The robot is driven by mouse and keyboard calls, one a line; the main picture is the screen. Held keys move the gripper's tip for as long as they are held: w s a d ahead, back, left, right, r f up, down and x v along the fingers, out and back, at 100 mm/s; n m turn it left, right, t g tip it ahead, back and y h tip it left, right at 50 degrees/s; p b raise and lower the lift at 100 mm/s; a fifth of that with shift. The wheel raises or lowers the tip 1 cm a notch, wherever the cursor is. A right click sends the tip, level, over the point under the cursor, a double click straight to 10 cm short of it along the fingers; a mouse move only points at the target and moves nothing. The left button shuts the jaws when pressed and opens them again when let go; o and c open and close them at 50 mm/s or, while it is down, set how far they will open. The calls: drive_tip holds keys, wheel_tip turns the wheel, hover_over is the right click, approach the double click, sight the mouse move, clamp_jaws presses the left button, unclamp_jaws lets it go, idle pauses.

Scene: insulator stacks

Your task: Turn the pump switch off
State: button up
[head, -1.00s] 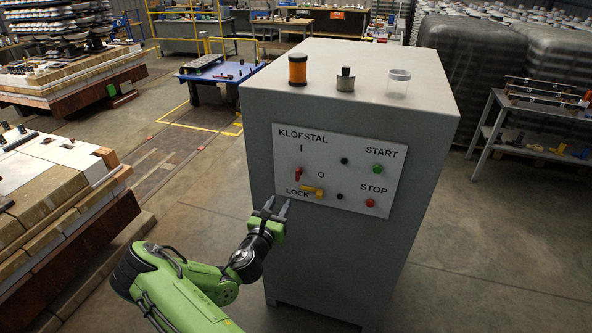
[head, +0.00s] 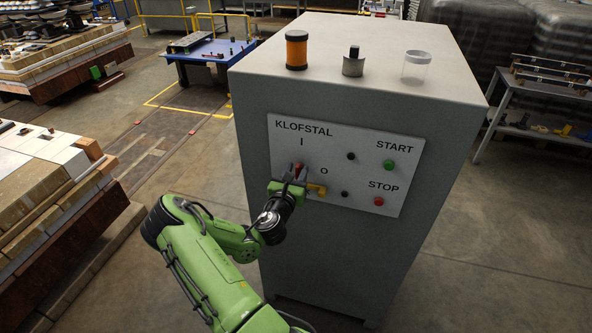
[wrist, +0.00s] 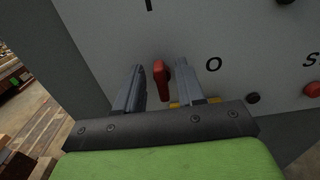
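The pump switch is a red lever (wrist: 162,80) on the white KLOFSTAL panel (head: 390,160) of a grey cabinet. It points up toward the "I" mark, with the "O" mark to its right. My gripper (head: 294,174) is at the panel, just below and in front of the lever. In the wrist view my gripper (wrist: 160,90) is open, with one finger on each side of the lever. I see gaps between the lever and both fingers. The lever also shows in the head view (head: 298,168), partly hidden by the fingers.
A yellow lock lever (head: 317,189) sits just right of my gripper. A green START button (head: 388,165), a red STOP button (head: 378,201) and black knobs are further right. An orange spool (head: 296,50), a metal part (head: 353,63) and a clear jar (head: 416,67) stand on the cabinet.

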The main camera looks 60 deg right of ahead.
drive_tip(key=shift+a, duration=0.1)
drive_tip(key=shift+c, duration=0.6)
clamp_jaws()
drive_tip(key=m+b, duration=0.1)
drive_tip(key=m, duration=0.1)
drive_tip(key=m+b, duration=0.2)
drive_tip(key=shift+s+f, duration=0.2)
drive_tip(key=m+b, duration=0.1)
drive_tip(key=m, duration=0.1)
drive_tip(key=m+b, duration=0.2)
drive_tip(key=m, duration=0.1)
drive_tip(key=shift+s+d+f+b, duration=0.2)
drive_tip(key=shift+b, duration=0.1)
drive_tip(key=shift+s+f+m+b, duration=0.1)
drive_tip(key=shift+f+m+b, duration=0.1)
drive_tip(key=shift+m+b, duration=1.85)
drive_tip(key=shift+s+f+m+b, duration=0.1)
drive_tip(key=shift+f+m+b, duration=0.05)
drive_tip(key=shift+m+b, duration=1.9)
drive_tip(key=shift+m+p, duration=0.3)
drive_tip(key=shift+m, duration=0.2)
